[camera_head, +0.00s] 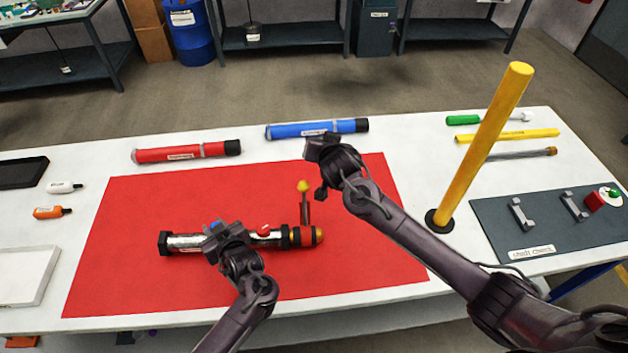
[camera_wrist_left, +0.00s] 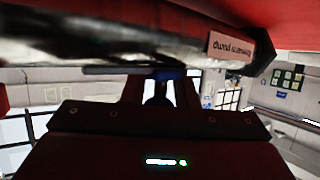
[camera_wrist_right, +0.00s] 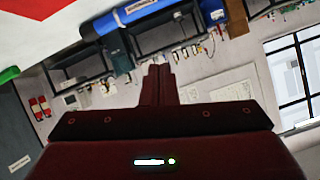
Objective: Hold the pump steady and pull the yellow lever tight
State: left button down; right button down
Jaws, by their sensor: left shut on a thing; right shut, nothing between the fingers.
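The pump (camera_head: 184,241) is a silver tube with black and red bands, lying on the red mat (camera_head: 340,268). Its labelled body also fills the top of the left wrist view (camera_wrist_left: 150,42). The yellow-tipped lever (camera_head: 304,188) stands up near the pump's right end. My left gripper (camera_head: 214,229) is shut on the pump's middle; its fingers (camera_wrist_left: 160,86) reach the tube. My right gripper (camera_head: 318,146) is shut and empty, above the mat's back edge, behind and right of the lever, not touching it. In the right wrist view its fingers (camera_wrist_right: 158,78) are together.
A red tube (camera_head: 185,152) and a blue tube (camera_head: 310,129) lie behind the mat. A tall yellow post (camera_head: 483,145) stands right of my right arm. A grey shaft check board (camera_head: 545,235) lies at the right. The mat's front right is clear.

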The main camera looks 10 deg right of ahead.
jog(key=s+d+f+m+g+y, duration=0.2)
jog(key=s+d+f+m+y, duration=0.3)
jog(key=y, duration=0.8)
jog(key=s+d+f, duration=0.1)
jog(key=s+f, duration=0.1)
jog(key=s, duration=0.1)
jog(key=shift+d+m, duration=0.2)
jog(key=shift+m, duration=0.2)
